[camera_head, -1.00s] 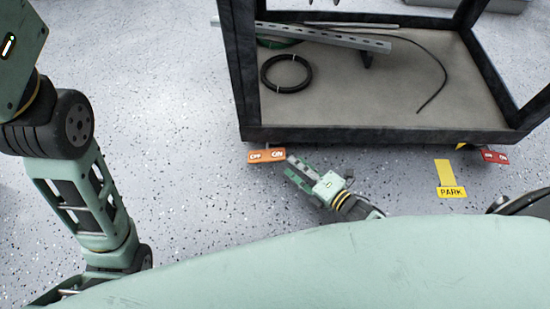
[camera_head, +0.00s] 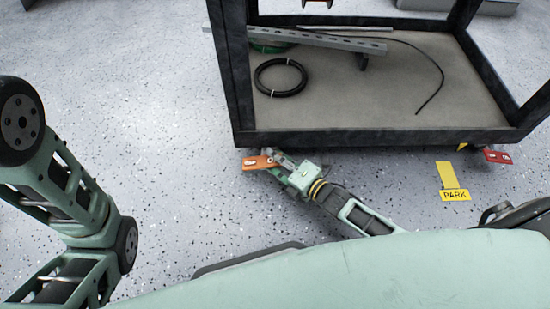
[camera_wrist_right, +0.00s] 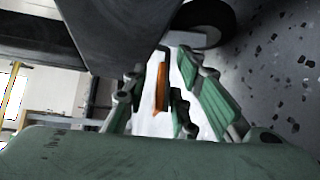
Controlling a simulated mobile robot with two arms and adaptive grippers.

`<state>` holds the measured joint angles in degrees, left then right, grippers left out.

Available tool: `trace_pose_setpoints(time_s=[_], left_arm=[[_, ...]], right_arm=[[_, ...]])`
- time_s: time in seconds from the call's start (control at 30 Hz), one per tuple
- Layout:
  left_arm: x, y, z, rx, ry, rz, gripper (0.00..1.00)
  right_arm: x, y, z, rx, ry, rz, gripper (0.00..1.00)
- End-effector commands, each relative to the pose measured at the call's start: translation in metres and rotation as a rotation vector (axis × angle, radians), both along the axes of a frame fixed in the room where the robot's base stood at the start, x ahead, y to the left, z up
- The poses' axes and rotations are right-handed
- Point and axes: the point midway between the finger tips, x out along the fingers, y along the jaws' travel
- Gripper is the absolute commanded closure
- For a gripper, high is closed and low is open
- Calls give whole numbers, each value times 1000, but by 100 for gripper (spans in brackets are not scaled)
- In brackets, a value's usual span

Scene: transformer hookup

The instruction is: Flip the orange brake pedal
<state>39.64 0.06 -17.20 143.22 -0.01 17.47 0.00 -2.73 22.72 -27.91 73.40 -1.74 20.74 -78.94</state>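The orange brake pedal (camera_head: 258,162) sits low at the front left corner of the dark cart (camera_head: 370,138). Its right end is hidden by my right gripper (camera_head: 277,160), which reaches it from the right in the head view. In the right wrist view the pedal (camera_wrist_right: 161,88) shows as a narrow upright orange strip between the green fingers of the gripper (camera_wrist_right: 165,92). The fingers stand apart, and I cannot tell whether either one touches the pedal. My left arm shows at the left of the head view, but its gripper is out of view.
A red pedal (camera_head: 497,156) sits at the cart's front right corner. A yellow PARK floor mark (camera_head: 453,195) lies in front. A black cable coil (camera_head: 280,77) and a perforated metal rail (camera_head: 330,42) lie on the cart. A caster wheel (camera_wrist_right: 205,20) is close to the gripper.

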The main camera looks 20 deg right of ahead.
Motion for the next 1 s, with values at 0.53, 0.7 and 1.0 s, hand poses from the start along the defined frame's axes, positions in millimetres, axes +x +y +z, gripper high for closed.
trace_pose_setpoints(time_s=[0.53, 0.7, 1.0], left_arm=[[0, 0, 0, 0, 0, -1, 75], [0, 0, -11, 1, 1, -1, 75], [-2, 0, -59, 2, -5, 0, 75]], right_arm=[[0, 0, 0, 0, 0, 0, 100], [0, -1, -7, 40, -10, -2, 100], [-1, -4, -22, 298, -86, -3, 100]])
